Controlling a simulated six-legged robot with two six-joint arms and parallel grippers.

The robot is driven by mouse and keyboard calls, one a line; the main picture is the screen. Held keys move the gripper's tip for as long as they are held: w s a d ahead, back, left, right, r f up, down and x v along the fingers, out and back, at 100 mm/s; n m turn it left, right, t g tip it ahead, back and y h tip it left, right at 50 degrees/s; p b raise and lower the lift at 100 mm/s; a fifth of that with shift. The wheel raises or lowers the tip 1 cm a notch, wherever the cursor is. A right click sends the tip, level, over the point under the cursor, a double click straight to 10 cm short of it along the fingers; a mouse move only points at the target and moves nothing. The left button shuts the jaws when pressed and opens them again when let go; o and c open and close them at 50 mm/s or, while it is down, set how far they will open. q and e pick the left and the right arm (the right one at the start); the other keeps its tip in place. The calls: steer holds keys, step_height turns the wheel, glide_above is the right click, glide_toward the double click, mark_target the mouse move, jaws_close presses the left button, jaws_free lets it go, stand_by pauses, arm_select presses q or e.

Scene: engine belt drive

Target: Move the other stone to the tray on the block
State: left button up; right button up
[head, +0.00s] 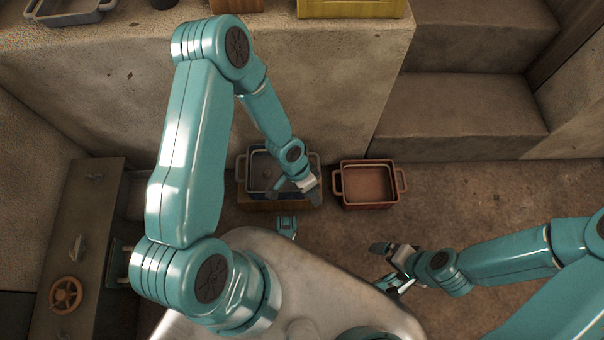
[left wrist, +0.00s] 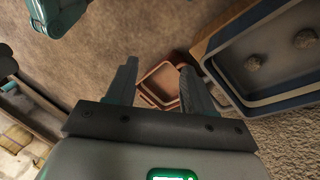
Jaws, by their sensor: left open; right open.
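A blue-grey tray (head: 244,170) with handles sits on a wooden block (head: 244,203) against the wall. My left gripper (head: 298,192) is open and empty above the right front part of this tray and block. My right gripper (head: 381,267) is open and empty, low at the right, apart from both trays.
A reddish-brown tray (head: 368,183), apparently empty, stands on the floor right of the block; it shows between my left fingers in the left wrist view (left wrist: 160,82). Stone steps (head: 460,115) rise at the right. A cabinet with a handwheel (head: 66,294) stands left. Floor at right is clear.

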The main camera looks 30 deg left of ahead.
arm_select(q)
steer(key=s+d+r+n, duration=0.2)
steer(key=s+n, duration=0.5)
steer(key=shift+d+r+t, duration=0.3)
steer(key=shift+r+t, duration=0.1)
step_height(320, 180, up, 28)
steer(key=p, duration=2.8)
steer(key=shift+s+d+r, duration=0.15)
steer(key=shift+s+r, duration=0.05)
arm_select(e)
step_height(320, 180, up, 28)
steer(key=shift+s+a+r, duration=0.15)
steer(key=shift+s+r, duration=0.05)
arm_select(q)
steer(key=shift+f, duration=0.15)
steer(key=shift+c, duration=0.9)
arm_select(e)
steer(key=shift+f, duration=0.15)
steer(key=shift+c, duration=0.9)
steer(key=shift+w, duration=0.1)
steer(key=c, duration=0.9)
steer(key=shift+a, duration=0.15)
